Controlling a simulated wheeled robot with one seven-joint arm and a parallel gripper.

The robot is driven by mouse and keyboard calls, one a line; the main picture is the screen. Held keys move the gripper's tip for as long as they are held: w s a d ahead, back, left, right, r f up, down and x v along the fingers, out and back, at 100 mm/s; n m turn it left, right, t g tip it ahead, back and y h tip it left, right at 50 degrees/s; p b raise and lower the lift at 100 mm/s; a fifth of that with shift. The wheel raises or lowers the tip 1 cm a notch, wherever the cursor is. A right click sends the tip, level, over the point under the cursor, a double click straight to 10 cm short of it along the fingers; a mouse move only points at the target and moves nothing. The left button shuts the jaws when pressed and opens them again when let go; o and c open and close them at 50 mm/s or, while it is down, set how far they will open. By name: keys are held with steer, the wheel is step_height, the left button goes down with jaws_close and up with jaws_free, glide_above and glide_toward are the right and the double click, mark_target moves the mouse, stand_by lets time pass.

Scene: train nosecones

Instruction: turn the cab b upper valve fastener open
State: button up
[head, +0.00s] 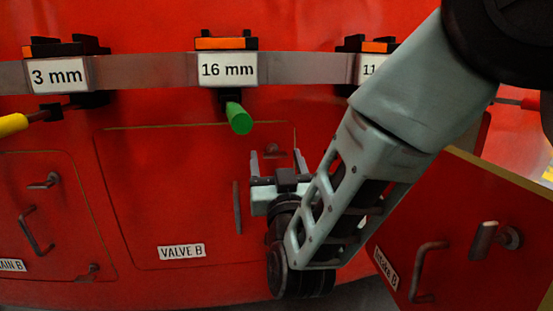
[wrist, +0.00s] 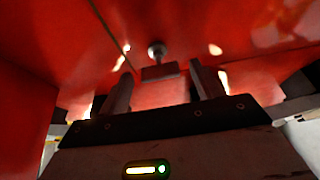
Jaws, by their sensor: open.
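The red hatch labelled VALVE B (head: 181,252) is in the middle of the head view and looks closed. Its upper fastener (head: 272,152) is a small dark latch near the hatch's upper right corner. In the wrist view the fastener (wrist: 156,50) shows as a round metal boss with a dark block-like grip below it. My gripper (head: 278,160) is open, with one finger on each side of the fastener. In the wrist view the gripper (wrist: 160,80) has the fastener's grip between and just beyond its fingertips. I cannot tell whether they touch.
A rail (head: 145,72) above carries labelled tool holders. A green-handled tool (head: 238,118) hangs just above the hatch. Another hatch (head: 60,200) is at left.

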steer(key=shift+w+r, duration=0.1)
steer(key=shift+w, duration=0.15)
steer(key=c, duration=1)
